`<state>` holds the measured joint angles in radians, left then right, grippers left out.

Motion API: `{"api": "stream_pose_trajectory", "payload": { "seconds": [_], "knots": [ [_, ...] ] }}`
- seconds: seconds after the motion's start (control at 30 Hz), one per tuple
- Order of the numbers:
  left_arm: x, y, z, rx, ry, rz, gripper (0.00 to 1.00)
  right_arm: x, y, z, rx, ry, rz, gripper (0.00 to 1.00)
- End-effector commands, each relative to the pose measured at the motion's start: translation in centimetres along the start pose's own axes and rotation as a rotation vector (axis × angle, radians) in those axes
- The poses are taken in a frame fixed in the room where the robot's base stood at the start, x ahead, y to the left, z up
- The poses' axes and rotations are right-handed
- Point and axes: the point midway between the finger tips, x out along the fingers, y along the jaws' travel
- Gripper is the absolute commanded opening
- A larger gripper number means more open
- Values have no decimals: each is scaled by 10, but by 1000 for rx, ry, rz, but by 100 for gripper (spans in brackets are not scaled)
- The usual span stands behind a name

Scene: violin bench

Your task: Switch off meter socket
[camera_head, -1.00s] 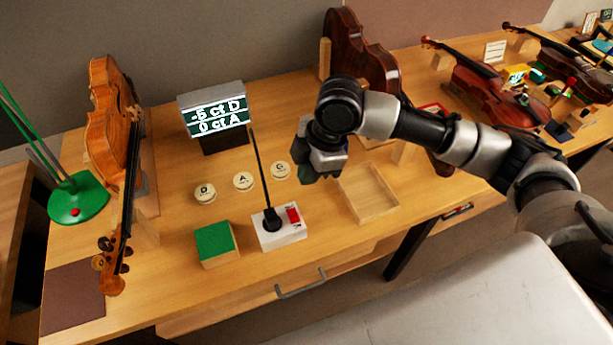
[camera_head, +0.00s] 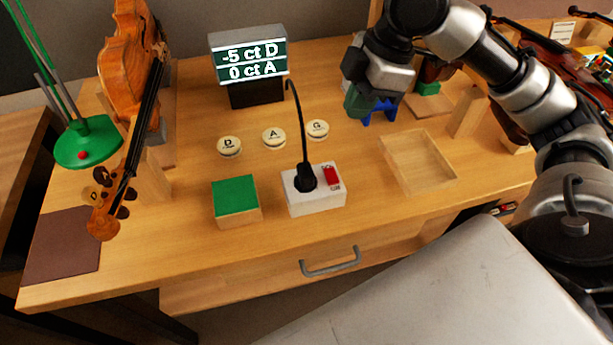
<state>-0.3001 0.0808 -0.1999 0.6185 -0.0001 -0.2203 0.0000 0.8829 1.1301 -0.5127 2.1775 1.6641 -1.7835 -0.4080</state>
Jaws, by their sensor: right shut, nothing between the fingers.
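The meter socket (camera_head: 314,200) is a white block on the front middle of the bench. A black plug (camera_head: 304,178) sits in it, and its cord rises toward the meter. A red switch (camera_head: 332,177) is on the socket's right side; its rocker position is too small to tell. The meter (camera_head: 250,62) stands behind, its screen lit with "-5 ct D" and "0 ct A". My right gripper (camera_head: 372,112) is shut and empty above the bench, behind and right of the socket, not touching it. My left gripper is out of view.
Round D (camera_head: 229,147), A (camera_head: 273,138) and G (camera_head: 317,130) buttons lie behind the socket. A green-topped block (camera_head: 236,199) stands left of it, an empty wooden tray (camera_head: 419,160) right. A drawer handle (camera_head: 330,262) juts out in front.

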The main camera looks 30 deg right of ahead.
Motion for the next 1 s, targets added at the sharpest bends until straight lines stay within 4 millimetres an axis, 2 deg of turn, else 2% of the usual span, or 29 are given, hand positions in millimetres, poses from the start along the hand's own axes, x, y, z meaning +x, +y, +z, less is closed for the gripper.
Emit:
{"api": "stream_pose_trajectory", "payload": {
  "seconds": [0.03,0.1,0.43,0.57,0.77,1.0],
  "knots": [
    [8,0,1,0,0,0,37,2,-2,5,5,-4,6,0],
    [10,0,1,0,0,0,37,0,-4,7,7,-6,7,0],
    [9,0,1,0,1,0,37,-3,-5,7,8,-6,8,0],
    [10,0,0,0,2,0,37,2,-5,7,8,-6,5,0],
    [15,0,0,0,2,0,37,31,-5,8,9,-6,2,0],
    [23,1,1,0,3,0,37,84,-5,8,8,-5,1,0]
  ]
}}
